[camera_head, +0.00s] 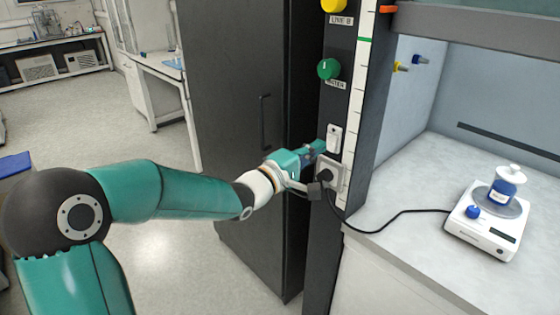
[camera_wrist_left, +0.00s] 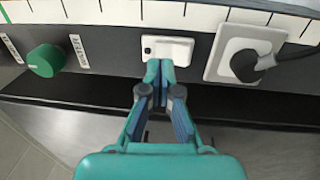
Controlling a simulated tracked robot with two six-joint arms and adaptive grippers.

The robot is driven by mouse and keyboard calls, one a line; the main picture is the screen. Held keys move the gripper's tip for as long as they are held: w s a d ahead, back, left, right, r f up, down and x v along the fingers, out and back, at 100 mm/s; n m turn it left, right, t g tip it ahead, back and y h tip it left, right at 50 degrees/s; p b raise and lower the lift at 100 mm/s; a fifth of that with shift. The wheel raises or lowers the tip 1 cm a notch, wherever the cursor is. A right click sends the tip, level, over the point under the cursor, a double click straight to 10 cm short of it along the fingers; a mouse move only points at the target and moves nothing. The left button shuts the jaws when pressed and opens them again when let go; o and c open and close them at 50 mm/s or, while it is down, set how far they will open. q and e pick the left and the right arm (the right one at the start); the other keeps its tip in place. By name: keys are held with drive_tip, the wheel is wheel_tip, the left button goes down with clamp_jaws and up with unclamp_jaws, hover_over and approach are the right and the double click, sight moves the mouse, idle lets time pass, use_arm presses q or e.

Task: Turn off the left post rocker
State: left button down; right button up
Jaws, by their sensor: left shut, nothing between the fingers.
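The left post rocker (camera_head: 334,138) is a small white switch plate on the dark post of the fume hood. It also shows in the left wrist view (camera_wrist_left: 168,49), at the top centre. My left gripper (camera_head: 318,147) reaches the post from the left, its fingertips close to the rocker's lower edge. In the wrist view, my left gripper (camera_wrist_left: 160,66) is shut with nothing in it, its tips at the plate's near edge and overlapping it. I cannot tell whether they touch it, nor which way the rocker is tipped. My right gripper is not in view.
A socket with a black plug (camera_head: 326,176) sits just below the rocker, its cable running to a white stirrer (camera_head: 486,222) on the bench. A green knob (camera_head: 328,69) and a yellow knob (camera_head: 333,5) are higher on the post. A dark cabinet (camera_head: 235,130) stands left.

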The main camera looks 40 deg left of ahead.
use_arm(q)
drive_tip(key=s+a+r, duration=0.1)
drive_tip(key=s, duration=0.9)
drive_tip(key=shift+s+a+r+b, duration=0.15)
drive_tip(key=shift+s+r+b, duration=0.1)
drive_tip(key=shift+b, duration=0.15)
drive_tip(key=w+d+f+g+h+p, duration=0.3)
drive_tip(key=w+d+f, duration=0.2)
drive_tip(key=d+f, duration=0.5)
drive_tip(key=s+d+f+g+p, duration=0.1)
drive_tip(key=d+f+g, duration=0.2)
drive_tip(key=f, duration=0.6)
drive_tip(key=s+d+f+g, duration=0.15)
drive_tip(key=d+f, duration=0.25)
drive_tip(key=f, duration=0.6)
drive_tip(key=s+d+f+m+g, duration=0.2)
drive_tip(key=s+f+m+g, duration=0.3)
drive_tip(key=s, duration=0.5)
drive_tip(key=s+d+f+m+g+y+p, duration=0.1)
drive_tip(key=s+d+f+m+g, duration=0.2)
drive_tip(key=s+f+m, duration=0.6)
wheel_tip(320, 180, down, 4)
drive_tip(key=s+g, duration=0.1)
drive_tip(key=g, duration=0.1)
drive_tip(key=shift+d+r+m+g, duration=0.25)
drive_tip(key=shift+m+g, duration=0.05)
drive_tip(key=shift+g, duration=0.05)
